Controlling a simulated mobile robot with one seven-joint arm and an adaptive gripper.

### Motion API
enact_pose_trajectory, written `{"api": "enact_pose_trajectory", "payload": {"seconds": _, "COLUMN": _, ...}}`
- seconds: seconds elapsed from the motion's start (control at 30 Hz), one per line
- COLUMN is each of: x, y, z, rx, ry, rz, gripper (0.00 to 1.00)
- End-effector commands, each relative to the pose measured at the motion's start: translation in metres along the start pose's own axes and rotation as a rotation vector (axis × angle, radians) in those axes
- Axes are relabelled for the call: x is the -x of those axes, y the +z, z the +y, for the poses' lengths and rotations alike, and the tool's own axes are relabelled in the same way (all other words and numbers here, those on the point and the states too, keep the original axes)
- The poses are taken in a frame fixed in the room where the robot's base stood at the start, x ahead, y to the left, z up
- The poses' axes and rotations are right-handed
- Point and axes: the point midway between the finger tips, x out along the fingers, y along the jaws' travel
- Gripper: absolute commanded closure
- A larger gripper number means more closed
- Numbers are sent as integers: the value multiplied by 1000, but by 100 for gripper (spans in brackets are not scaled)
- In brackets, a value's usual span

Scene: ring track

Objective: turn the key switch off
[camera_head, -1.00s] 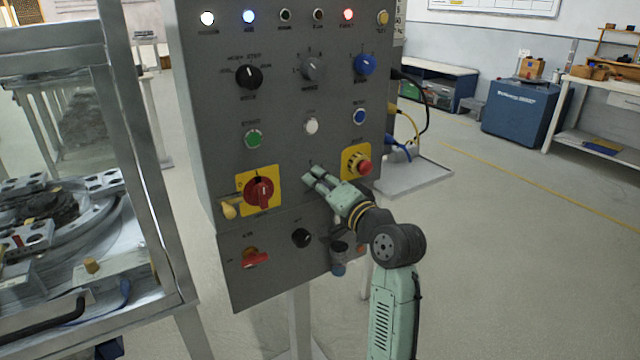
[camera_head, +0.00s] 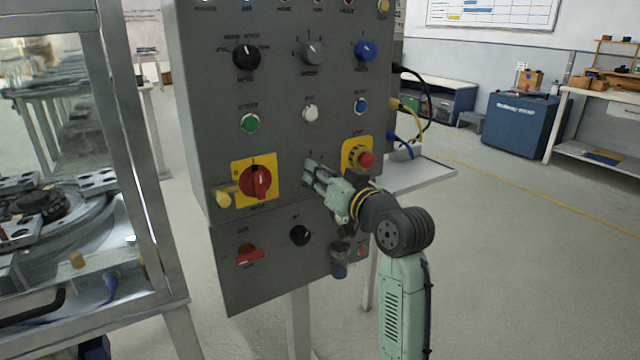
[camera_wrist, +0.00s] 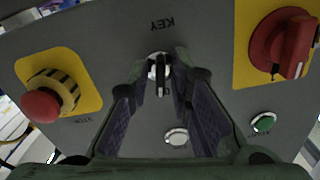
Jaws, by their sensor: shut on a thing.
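The key switch (camera_wrist: 159,72) shows in the wrist view under the upside-down word KEY, with a silver collar and a dark key standing about vertical in that picture. My gripper (camera_wrist: 163,75) has one finger on each side of the key and is shut on it. In the head view my gripper (camera_head: 311,172) reaches the grey control panel (camera_head: 290,150) from the right, between the red rotary switch and the red stop button. The fingers hide the key there.
Close by are the red rotary switch on a yellow plate (camera_head: 257,182), the red stop button (camera_head: 366,160) and a white button (camera_head: 310,113). A padlock-like yellow part (camera_head: 227,196) sticks out at left. A metal-framed machine (camera_head: 140,200) stands left; floor at right is clear.

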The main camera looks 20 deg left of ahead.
Motion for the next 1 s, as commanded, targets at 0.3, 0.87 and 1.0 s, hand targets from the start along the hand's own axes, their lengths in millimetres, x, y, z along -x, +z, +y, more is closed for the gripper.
{"api": "enact_pose_trajectory", "payload": {"seconds": 0.3, "x": 0, "y": 2, "z": 0, "rx": 180, "ry": -2, "rz": -2, "gripper": 100}}
{"api": "enact_pose_trajectory", "payload": {"seconds": 0.87, "x": 0, "y": 1, "z": -1, "rx": 245, "ry": -3, "rz": -3, "gripper": 100}}
{"api": "enact_pose_trajectory", "payload": {"seconds": 1.0, "x": -1, "y": 1, "z": -1, "rx": 245, "ry": -2, "rz": -3, "gripper": 100}}
